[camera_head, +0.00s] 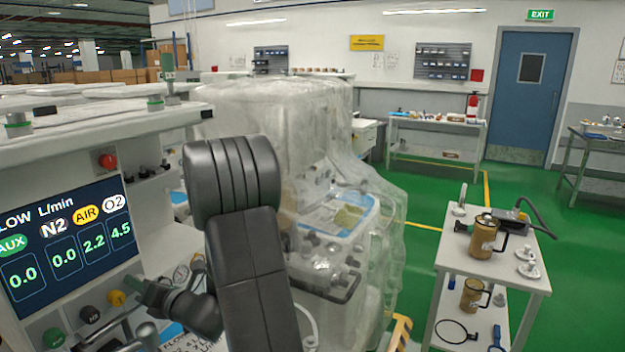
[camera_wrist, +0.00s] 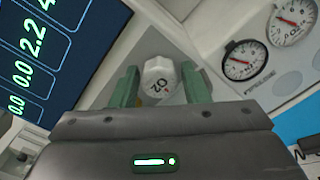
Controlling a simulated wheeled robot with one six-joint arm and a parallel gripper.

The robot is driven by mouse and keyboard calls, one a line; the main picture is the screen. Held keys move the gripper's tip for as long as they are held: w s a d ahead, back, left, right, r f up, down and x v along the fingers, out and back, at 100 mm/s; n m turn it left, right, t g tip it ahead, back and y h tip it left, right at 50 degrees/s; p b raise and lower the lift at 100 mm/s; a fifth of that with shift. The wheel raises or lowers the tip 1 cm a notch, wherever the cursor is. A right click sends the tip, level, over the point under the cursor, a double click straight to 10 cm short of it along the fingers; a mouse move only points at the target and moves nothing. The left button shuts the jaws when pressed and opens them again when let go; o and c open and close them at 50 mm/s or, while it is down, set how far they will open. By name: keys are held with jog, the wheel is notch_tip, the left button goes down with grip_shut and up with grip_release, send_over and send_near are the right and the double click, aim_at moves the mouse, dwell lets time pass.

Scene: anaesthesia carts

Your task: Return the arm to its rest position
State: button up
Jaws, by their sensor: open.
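My arm (camera_head: 247,260) reaches from the bottom of the head view up to a bend and back down to the cart's control panel. My gripper (camera_wrist: 160,88) is open in the wrist view, its two green fingers on either side of the white O2 knob (camera_wrist: 159,77). I cannot tell whether the fingers touch the knob. In the head view the O2 knob is not clearly visible near the gripper end. The flow screen (camera_head: 68,245) reads AUX 0.0, N2 0.0, AIR 2.2 and O2 4.5.
Orange (camera_head: 117,298), black (camera_head: 90,315) and green (camera_head: 53,338) knobs sit below the screen. Gauges (camera_wrist: 243,60) are close by at right. A plastic-wrapped machine (camera_head: 300,120) stands behind the arm.

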jog(key=shift+w+a+r+p, duration=0.1)
jog(key=shift+a+p, duration=0.05)
jog(key=shift+p, duration=0.15)
jog(key=shift+m, duration=0.4)
jog(key=shift+f+b, duration=0.25)
jog(key=shift+b, duration=0.15)
